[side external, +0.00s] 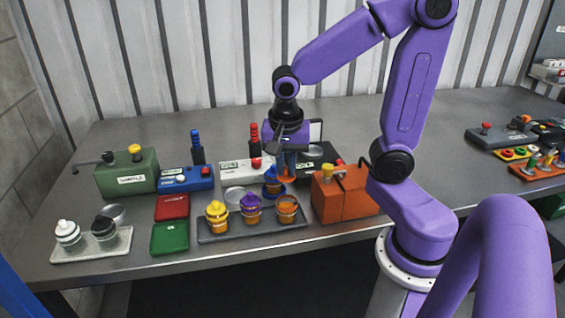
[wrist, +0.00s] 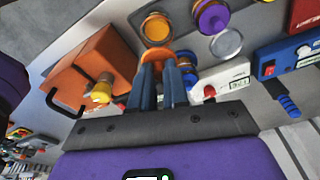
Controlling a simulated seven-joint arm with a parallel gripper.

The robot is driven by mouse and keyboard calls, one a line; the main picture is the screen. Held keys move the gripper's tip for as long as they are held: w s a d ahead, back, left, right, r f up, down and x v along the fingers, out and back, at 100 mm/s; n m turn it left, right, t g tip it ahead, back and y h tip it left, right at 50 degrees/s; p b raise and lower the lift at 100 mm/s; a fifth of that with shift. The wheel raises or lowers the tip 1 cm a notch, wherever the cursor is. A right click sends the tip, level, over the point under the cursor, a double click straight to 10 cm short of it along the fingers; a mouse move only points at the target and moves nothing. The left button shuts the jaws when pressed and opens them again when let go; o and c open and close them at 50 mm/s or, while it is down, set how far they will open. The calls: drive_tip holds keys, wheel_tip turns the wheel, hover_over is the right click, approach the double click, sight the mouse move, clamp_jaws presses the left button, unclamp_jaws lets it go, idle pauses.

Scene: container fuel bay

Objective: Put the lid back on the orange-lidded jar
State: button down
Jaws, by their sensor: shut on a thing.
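My gripper (side external: 287,165) is shut on the orange lid (side external: 287,179) and holds it above the table, behind the open jar. In the wrist view my gripper's fingers (wrist: 166,75) reach up the picture with the lid (wrist: 157,56) at their tips. The open jar (side external: 287,209), amber and lidless, stands upright at the right end of the grey tray (side external: 220,238). The fingers hide part of the lid.
A purple-lidded jar (side external: 251,209) and a yellow-lidded jar (side external: 217,216) share the tray. A blue-lidded jar (side external: 271,182) stands behind, close to my gripper. An orange box (side external: 345,195) with a yellow cap is close on the right. A clear dish (side external: 234,195) lies left.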

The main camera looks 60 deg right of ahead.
sight(287, 179)
drive_tip(key=shift+s+f, duration=0.15)
drive_tip(key=shift+f, duration=3.05)
drive_tip(key=shift+f, duration=0.2)
idle(0.3)
drive_tip(key=c, duration=0.6)
unclamp_jaws()
drive_tip(key=shift+o, duration=0.2)
drive_tip(key=shift+r, duration=0.15)
drive_tip(key=shift+r, duration=3.35)
